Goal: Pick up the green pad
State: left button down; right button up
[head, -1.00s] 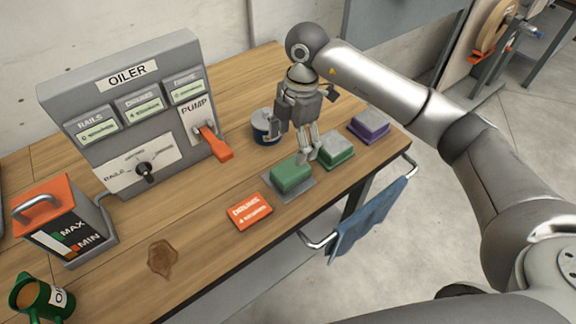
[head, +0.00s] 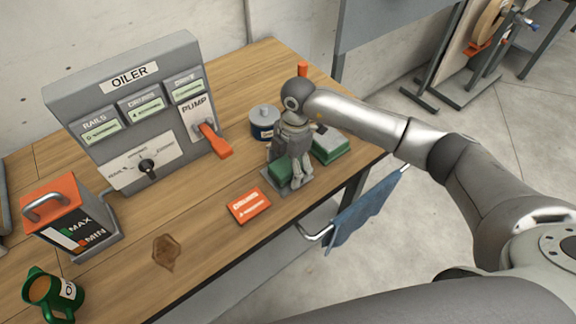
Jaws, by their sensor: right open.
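A green pad (head: 279,171) sits on a small grey plate on the wooden bench, partly hidden by my right gripper. My right gripper (head: 296,183) points down, open, with its fingers at the right part of this pad. I cannot tell whether they touch it. A second block, grey on top with a green base (head: 331,149), stands just to the right, partly behind my gripper. My left gripper is not in view.
An orange card (head: 249,206) lies in front of the green pad. A dark blue can (head: 263,122) stands behind it. The oiler panel (head: 140,115) with its orange pump lever (head: 217,143) is at the left. A blue cloth (head: 366,215) hangs on the front rail.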

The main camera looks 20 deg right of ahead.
jog(key=shift+c, duration=0.3)
jog(key=c, duration=1.1)
jog(key=shift+o, duration=0.2)
jog(key=shift+r, duration=0.2)
jog(key=shift+w+r, duration=0.1)
jog(key=shift+r, duration=0.45)
jog(key=s+r+b, duration=0.4)
jog(key=s+r, duration=0.7)
jog(key=s, duration=0.3)
jog(key=shift+a+r, duration=0.2)
jog(key=shift+r, duration=0.15)
jog(key=shift+s, duration=0.1)
